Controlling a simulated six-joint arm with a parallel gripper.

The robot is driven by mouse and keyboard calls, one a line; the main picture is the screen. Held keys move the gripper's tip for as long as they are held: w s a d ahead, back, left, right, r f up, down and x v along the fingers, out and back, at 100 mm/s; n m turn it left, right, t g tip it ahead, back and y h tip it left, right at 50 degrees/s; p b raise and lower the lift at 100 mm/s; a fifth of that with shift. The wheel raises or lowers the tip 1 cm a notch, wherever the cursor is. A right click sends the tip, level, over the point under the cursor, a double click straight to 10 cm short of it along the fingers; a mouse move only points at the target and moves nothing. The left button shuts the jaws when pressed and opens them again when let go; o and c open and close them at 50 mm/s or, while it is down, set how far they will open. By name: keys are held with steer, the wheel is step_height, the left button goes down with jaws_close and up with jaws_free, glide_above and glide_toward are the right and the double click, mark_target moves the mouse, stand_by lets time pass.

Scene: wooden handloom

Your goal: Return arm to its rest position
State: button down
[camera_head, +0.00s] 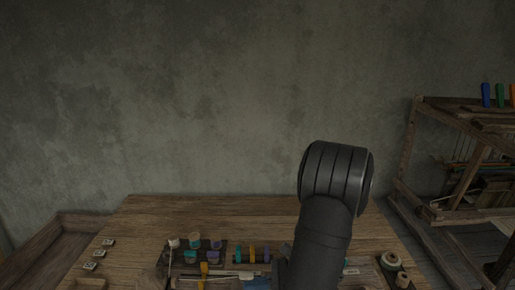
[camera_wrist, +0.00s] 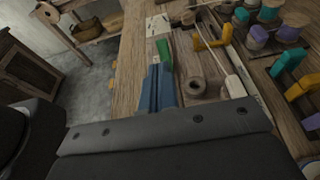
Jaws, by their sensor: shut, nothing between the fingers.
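My dark arm (camera_head: 330,215) rises in front of the wooden table in the head view, with its rounded joint at the top. My gripper (camera_wrist: 157,70) shows in the wrist view as narrow blue fingers past a dark housing. The fingers are shut together and appear empty. A green piece (camera_wrist: 164,50) shows just past the fingertips; I cannot tell whether they touch.
The wooden table (camera_head: 170,208) holds jars, spools and coloured arches (camera_wrist: 288,62) in the middle. Small marked tiles (camera_head: 89,267) lie at left. Beige spools (camera_head: 402,280) stand at right. The wooden loom (camera_head: 404,150) stands beyond on the right. The table's back strip is clear.

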steer(key=x, duration=0.4)
steer(key=f+x, duration=0.1)
steer(key=x, duration=0.3)
steer(key=f+x, duration=0.1)
steer(key=x, duration=0.2)
steer(key=shift+a+f, duration=0.1)
steer(key=shift+f, duration=0.05)
